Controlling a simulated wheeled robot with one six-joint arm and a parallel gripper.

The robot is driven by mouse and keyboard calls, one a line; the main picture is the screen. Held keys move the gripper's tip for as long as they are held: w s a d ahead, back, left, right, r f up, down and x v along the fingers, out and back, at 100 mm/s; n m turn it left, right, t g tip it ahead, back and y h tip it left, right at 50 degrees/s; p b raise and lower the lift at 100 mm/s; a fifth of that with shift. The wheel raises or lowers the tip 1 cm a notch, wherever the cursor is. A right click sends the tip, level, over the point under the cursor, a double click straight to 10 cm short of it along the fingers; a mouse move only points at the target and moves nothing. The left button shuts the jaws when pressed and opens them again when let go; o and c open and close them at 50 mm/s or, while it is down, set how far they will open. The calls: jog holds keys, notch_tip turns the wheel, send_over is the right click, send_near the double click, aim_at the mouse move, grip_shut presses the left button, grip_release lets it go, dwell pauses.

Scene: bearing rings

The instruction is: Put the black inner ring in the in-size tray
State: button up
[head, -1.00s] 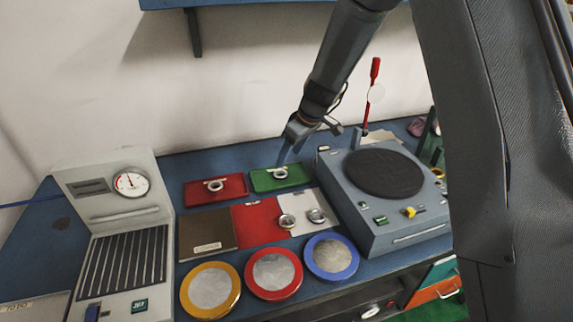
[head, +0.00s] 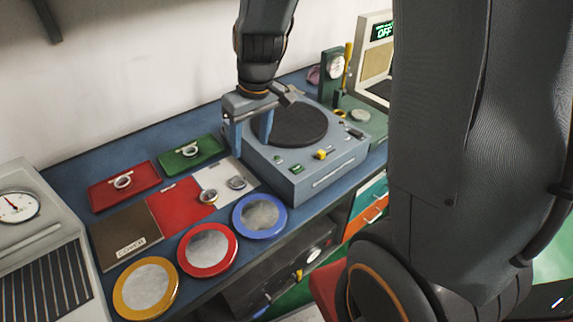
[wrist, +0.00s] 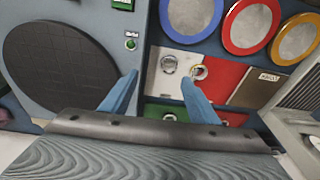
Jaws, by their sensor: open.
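Two small rings lie on the mat: a grey, dark-centred ring (head: 236,183) on the white panel and a brassy-looking ring (head: 208,196) near the red-white border. Both also show in the wrist view, the grey one (wrist: 168,64) and the brassy one (wrist: 199,72). A green tray (head: 178,161) and a red tray (head: 105,199) each hold a pale ring. I cannot tell which ring is the black inner ring, and no tray label is readable. My gripper (head: 252,140) is open and empty, pointing down near the left edge of the grey machine, right of the green tray.
The grey machine (head: 330,163) with a round black plate stands right of the mat. Yellow, red and blue-rimmed discs (head: 260,233) line the front edge. A gauge press (head: 38,245) stands at left. The blue bench (head: 75,166) is bare behind the trays.

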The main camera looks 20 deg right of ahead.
jog(key=s+d+m+h, duration=0.1)
jog(key=s+d+m, duration=0.2)
jog(key=s, duration=0.8)
jog(key=shift+s+d+f+m+g, duration=0.15)
jog(key=shift+s+d+m+g, duration=0.2)
jog(key=shift+d, duration=0.6)
